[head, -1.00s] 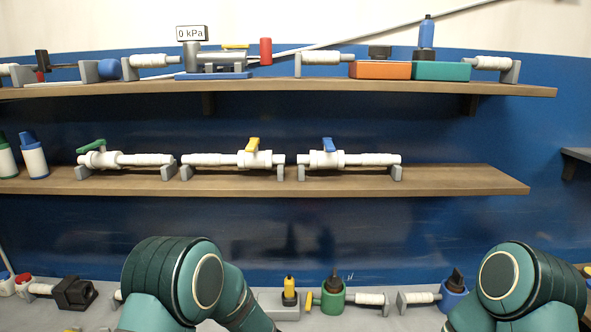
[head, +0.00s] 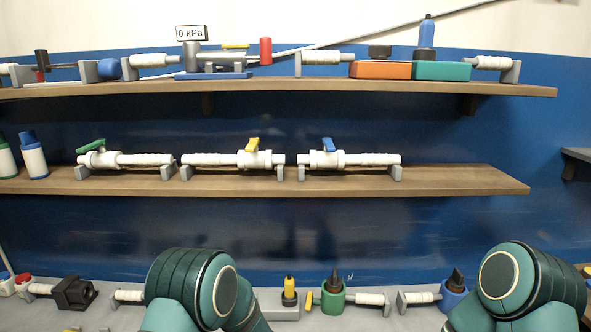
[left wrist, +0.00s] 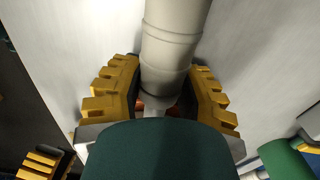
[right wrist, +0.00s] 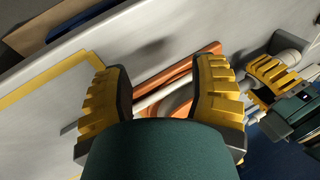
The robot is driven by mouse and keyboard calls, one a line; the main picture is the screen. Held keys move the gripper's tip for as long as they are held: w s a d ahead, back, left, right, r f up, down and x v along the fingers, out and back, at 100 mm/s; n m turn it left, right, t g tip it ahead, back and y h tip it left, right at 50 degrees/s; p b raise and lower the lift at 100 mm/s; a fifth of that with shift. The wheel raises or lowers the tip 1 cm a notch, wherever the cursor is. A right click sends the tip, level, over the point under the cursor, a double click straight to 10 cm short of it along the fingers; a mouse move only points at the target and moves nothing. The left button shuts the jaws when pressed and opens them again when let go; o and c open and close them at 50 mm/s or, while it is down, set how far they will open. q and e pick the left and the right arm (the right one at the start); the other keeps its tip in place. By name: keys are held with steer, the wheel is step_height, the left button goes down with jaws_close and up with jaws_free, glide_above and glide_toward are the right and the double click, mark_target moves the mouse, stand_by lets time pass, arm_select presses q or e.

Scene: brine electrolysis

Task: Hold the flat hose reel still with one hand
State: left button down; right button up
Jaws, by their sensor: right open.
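In the right wrist view, a flat orange frame with a round orange part (right wrist: 178,103) and white strips lies on the grey bench; I take it to be the flat hose reel. My right gripper (right wrist: 163,68) is open, its fingers on either side of that view of the orange piece; I see no clear contact. In the left wrist view my left gripper (left wrist: 164,75) has its fingers against both sides of a white ribbed pipe (left wrist: 172,45). A little orange shows beyond the pipe. Both grippers are below the head view.
The grey bench (head: 352,321) carries a green holder (head: 333,300), a blue holder (head: 453,300) and short white pipes. A middle shelf (head: 240,186) holds three valve pipes. An upper shelf (head: 290,88) holds more parts and a 0 kPa display (head: 192,33).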

steer(key=shift+o, duration=0.5)
